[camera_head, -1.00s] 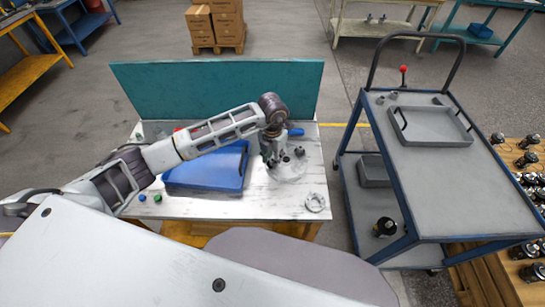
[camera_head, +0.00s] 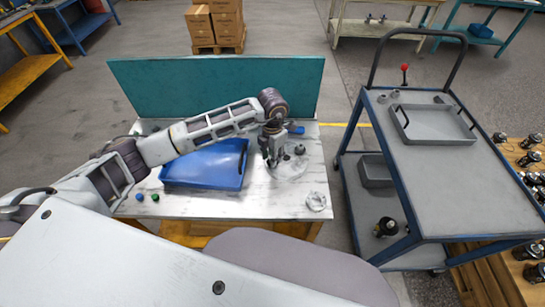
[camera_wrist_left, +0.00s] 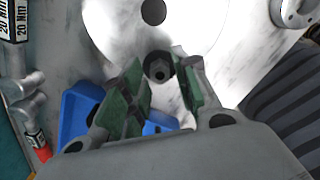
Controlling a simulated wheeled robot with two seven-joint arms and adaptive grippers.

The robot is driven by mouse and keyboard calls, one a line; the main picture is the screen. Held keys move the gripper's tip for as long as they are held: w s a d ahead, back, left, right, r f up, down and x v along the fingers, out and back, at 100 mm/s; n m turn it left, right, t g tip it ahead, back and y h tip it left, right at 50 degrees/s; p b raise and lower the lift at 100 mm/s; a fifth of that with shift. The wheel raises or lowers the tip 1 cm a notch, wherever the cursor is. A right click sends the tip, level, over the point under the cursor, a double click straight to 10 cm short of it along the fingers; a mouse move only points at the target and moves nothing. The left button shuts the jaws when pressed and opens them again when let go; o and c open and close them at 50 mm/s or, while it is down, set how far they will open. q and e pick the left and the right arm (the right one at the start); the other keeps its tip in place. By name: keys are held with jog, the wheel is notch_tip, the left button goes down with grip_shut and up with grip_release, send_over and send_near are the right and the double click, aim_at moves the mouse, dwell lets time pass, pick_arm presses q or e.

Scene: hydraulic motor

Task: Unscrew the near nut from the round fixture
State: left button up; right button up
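The round fixture (camera_head: 291,172) is a pale disc on the white worktable. My left gripper (camera_head: 268,163) points down at its left side. In the left wrist view, the disc (camera_wrist_left: 215,28) fills the top. A dark hex nut (camera_wrist_left: 159,67) lies between the tips of my left gripper (camera_wrist_left: 160,82). The green-padded fingers are apart, with pale surface visible between them and the nut; I cannot tell whether either touches it. A dark part (camera_head: 300,150) stands on the disc's far side. My right gripper is not in view.
A blue tray (camera_head: 207,182) lies left of the fixture. A pale ring part (camera_head: 316,201) lies at the table's front right. A teal panel (camera_head: 220,88) closes the back. Tools marked 20 Nm (camera_wrist_left: 18,22) show in the left wrist view. A grey cart (camera_head: 440,185) stands right.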

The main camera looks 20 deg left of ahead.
pick_arm(q)
jog(key=shift+f+m+b, duration=0.1)
jog(key=shift+m+b, duration=0.3)
jog(key=shift+m, duration=0.3)
jog(key=shift+m+b, duration=0.6)
jog(key=shift+m, duration=0.3)
jog(key=m+b, duration=0.2)
jog(key=m, duration=0.1)
jog(key=shift+m, duration=0.3)
jog(key=shift+m+b, duration=0.3)
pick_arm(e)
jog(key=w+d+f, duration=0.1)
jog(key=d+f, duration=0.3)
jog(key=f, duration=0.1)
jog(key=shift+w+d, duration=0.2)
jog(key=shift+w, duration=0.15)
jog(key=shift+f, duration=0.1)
